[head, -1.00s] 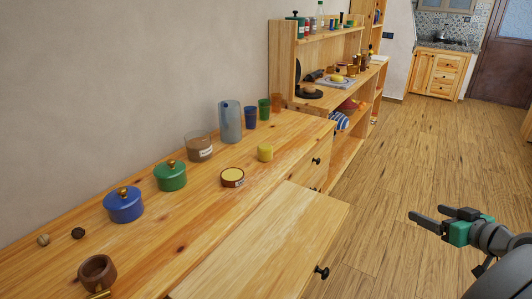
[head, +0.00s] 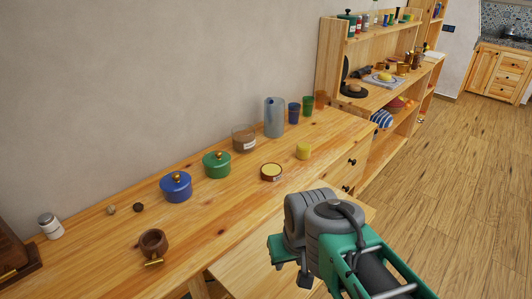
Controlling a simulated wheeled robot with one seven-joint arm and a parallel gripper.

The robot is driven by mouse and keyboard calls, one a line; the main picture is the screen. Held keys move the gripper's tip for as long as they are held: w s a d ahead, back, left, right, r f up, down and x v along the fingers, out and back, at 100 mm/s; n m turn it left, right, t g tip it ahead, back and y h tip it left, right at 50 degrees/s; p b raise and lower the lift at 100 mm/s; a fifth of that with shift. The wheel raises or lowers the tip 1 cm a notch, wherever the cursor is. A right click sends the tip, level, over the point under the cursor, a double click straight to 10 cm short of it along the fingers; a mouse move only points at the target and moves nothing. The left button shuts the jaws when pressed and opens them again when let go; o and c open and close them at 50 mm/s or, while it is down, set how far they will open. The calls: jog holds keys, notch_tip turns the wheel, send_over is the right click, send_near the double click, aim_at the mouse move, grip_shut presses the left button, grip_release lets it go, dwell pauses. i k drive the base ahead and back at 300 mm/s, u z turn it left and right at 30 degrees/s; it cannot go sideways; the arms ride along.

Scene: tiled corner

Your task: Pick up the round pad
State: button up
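I cannot tell for sure which thing is the round pad. A low round piece with a cream top and a dark reddish rim (head: 271,172) lies on the wooden counter (head: 225,225), left of a short yellow cylinder (head: 303,152). A small dark round piece (head: 138,207) and a small tan one (head: 111,209) lie left of the blue lidded pot (head: 176,187). My gripper (head: 303,279) is in front of the counter, below and right of the cream-topped piece, apart from it. My wrist hides most of its fingers, so its opening does not show.
A green lidded pot (head: 216,165), a glass jar with brown contents (head: 244,139) and a tall grey-blue container (head: 274,117) stand along the wall side. A brown mug (head: 153,242) is near the front edge. A shelf unit (head: 372,52) stands beyond. The floor on the right is clear.

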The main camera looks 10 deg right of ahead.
aim_at(304, 149)
jog(key=u, duration=4.3)
jog(key=k, duration=2.8)
